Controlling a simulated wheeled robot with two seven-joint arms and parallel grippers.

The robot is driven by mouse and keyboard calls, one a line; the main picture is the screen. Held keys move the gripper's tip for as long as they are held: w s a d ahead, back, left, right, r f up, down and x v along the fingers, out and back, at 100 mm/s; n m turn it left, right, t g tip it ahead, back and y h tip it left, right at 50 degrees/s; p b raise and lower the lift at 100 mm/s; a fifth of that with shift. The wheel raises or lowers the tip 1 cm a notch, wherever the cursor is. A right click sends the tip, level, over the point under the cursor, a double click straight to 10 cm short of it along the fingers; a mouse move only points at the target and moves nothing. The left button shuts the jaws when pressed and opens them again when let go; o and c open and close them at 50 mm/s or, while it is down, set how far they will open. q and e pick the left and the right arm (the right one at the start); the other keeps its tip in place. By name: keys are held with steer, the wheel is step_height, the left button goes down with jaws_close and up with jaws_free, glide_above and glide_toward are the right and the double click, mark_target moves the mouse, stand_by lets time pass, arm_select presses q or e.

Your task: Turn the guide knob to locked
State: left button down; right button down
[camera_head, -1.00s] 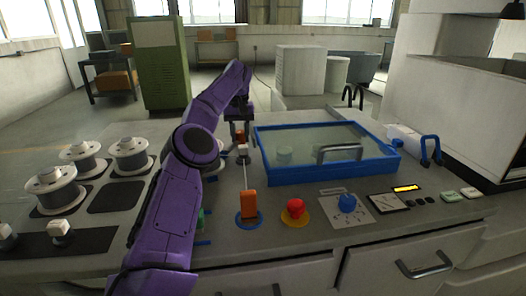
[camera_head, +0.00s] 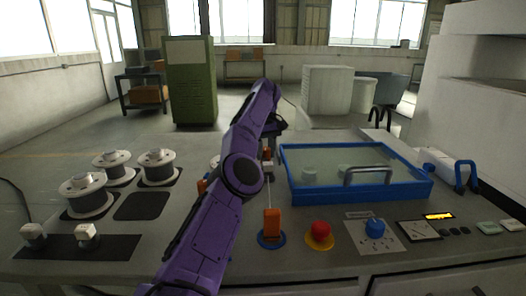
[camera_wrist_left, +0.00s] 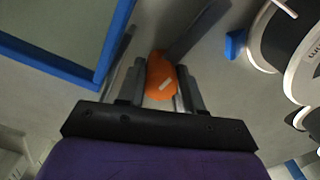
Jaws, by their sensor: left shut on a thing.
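The orange guide knob (camera_wrist_left: 160,76) has a small white mark and sits between the fingers of my left gripper (camera_wrist_left: 161,72) in the left wrist view. The fingers are shut on it, one on each side. In the head view my left gripper (camera_head: 268,150) is by the left side of the blue-framed tank, and the knob there is small and mostly hidden by it. I cannot read whether the knob is at locked. My right gripper is not in view.
The blue-framed tank (camera_head: 284,190) is just right of my left gripper. An orange lever (camera_head: 271,224), a red button (camera_head: 319,230) and a blue dial (camera_head: 375,227) line the front. Wire spools (camera_head: 88,194) stand at left.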

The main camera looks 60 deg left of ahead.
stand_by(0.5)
arm_select(q)
steer(key=c, duration=0.7)
jaws_free()
steer(key=shift+c, duration=0.2)
steer(key=shift+r, duration=0.1)
step_height(320, 180, up, 11)
steer(key=p, duration=1.1)
steer(key=shift+s, duration=0.1)
steer(key=shift+f, duration=0.25)
steer(key=shift+f, duration=0.1)
